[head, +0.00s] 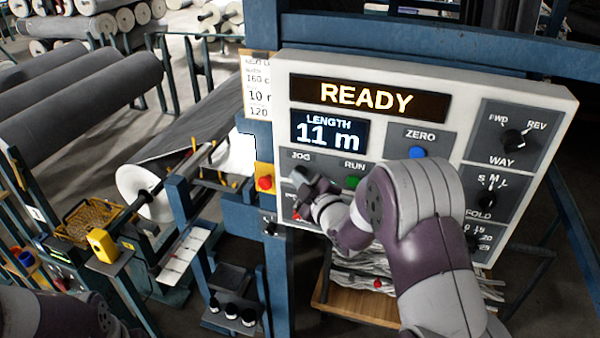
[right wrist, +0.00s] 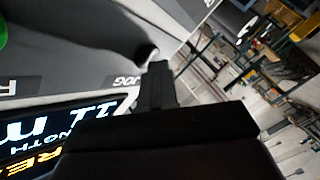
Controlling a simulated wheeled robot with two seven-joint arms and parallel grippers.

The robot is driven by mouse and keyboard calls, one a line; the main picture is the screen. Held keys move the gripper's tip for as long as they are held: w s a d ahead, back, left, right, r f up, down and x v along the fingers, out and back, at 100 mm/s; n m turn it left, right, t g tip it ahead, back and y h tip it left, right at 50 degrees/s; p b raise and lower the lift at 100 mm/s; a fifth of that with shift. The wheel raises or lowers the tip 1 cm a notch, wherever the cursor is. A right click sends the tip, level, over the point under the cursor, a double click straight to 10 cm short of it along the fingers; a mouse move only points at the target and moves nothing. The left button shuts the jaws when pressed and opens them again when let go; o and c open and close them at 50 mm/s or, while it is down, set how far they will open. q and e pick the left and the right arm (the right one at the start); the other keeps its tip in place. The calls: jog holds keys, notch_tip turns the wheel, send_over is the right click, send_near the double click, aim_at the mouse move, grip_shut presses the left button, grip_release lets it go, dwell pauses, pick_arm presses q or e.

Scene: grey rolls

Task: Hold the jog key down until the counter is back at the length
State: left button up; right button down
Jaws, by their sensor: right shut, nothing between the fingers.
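The control panel (head: 461,104) shows READY on its upper display (head: 365,97). The length counter (head: 328,132) reads 11 m. My right gripper (head: 301,180) is shut and empty, at the panel's left side just below the JOG label. My left gripper is out of view; only part of that arm shows at the lower left.
A green RUN key (head: 352,182) and a blue ZERO key (head: 417,152) are close by. The WAY knob (head: 514,140) sits at the upper right. A red button (head: 265,183) on a yellow box is left of the panel. A grey roll (head: 139,190) lies behind.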

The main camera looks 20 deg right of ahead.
jog(key=shift+s+a, duration=0.35)
jog(key=shift+s, duration=0.2)
jog(key=s+a, duration=0.1)
jog(key=s, duration=0.1)
jog(key=s+a+b, duration=0.1)
jog(key=s, duration=0.1)
jog(key=shift+a, duration=0.4)
